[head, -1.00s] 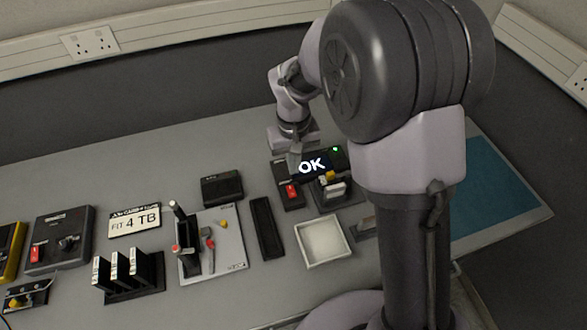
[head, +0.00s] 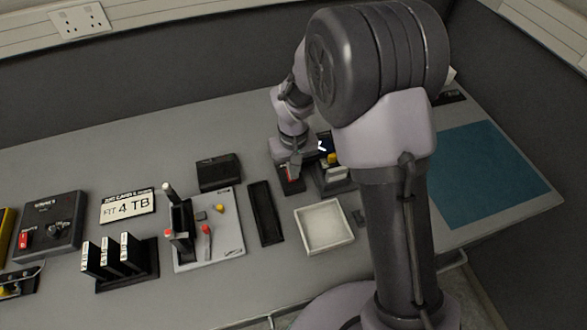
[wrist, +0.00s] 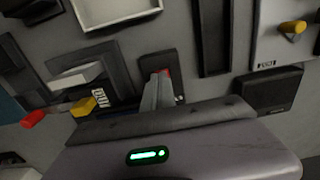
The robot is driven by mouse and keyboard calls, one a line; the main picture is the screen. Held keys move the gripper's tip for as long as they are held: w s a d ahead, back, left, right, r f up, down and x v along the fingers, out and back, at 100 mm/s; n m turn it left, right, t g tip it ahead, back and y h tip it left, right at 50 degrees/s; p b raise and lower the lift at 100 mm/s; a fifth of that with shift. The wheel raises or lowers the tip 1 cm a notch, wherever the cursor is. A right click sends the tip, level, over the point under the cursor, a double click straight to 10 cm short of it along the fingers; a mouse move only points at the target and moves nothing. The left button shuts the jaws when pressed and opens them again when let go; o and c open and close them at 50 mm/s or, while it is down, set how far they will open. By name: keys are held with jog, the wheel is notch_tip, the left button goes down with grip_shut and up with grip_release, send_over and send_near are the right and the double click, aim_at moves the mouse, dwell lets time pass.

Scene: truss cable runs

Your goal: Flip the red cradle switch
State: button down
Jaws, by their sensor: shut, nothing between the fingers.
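The red cradle switch is a small red rocker on a dark box. In the head view the box (head: 290,187) is at centre right, with my gripper (head: 294,170) directly over it and hiding most of the red. In the wrist view the box (wrist: 157,62) lies just beyond my fingertips (wrist: 160,80). A sliver of the red rocker (wrist: 165,71) shows there at the tips. My fingers are shut and hold nothing. I cannot tell whether they touch the rocker, or which way it is set.
A dark unit with a yellow part (head: 332,158) and grey handle (head: 337,172) stands right of the switch. A white tray (head: 325,248) and black slot tray (head: 265,213) lie nearer. Another red switch (head: 24,240) is far left. A blue mat (head: 490,178) is at right.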

jog(key=shift+s+d+f, duration=0.1)
jog(key=shift+s+f, duration=0.15)
jog(key=shift+f, duration=0.2)
jog(key=shift+s, duration=0.3)
jog(key=shift+d+f, duration=0.1)
jog(key=shift+f, duration=0.05)
jog(key=shift+w+a+r, duration=0.2)
jog(key=shift+w+r, duration=0.1)
jog(key=shift+w, duration=0.25)
